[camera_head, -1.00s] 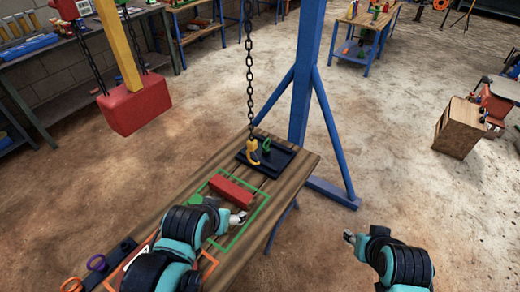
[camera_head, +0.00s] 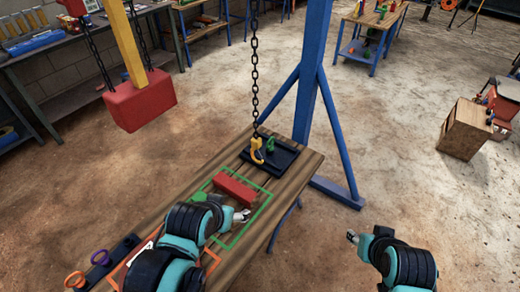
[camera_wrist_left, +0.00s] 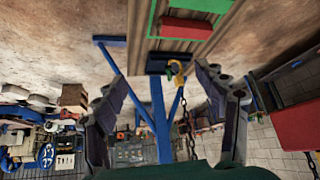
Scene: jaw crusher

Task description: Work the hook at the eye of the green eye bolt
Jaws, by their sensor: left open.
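The green eye bolt (camera_head: 270,145) stands upright on a dark square plate (camera_head: 287,161) at the far end of the wooden table. The yellow hook (camera_head: 257,153) hangs from a chain (camera_head: 254,85) at the bolt's left; I cannot tell whether it touches the eye. My left gripper (camera_head: 241,215) is over the table, nearer than the bolt and apart from it. In the left wrist view its fingers (camera_wrist_left: 165,100) are wide open and empty, with the hook (camera_wrist_left: 176,68) beyond them. My right gripper (camera_head: 352,238) is off the table's right side; its jaws are too small to read.
A red block (camera_head: 235,187) lies in a green outline on the table (camera_head: 300,172). A blue post (camera_head: 312,70) with braces stands behind the table. A red weight (camera_head: 140,103) hangs at the left.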

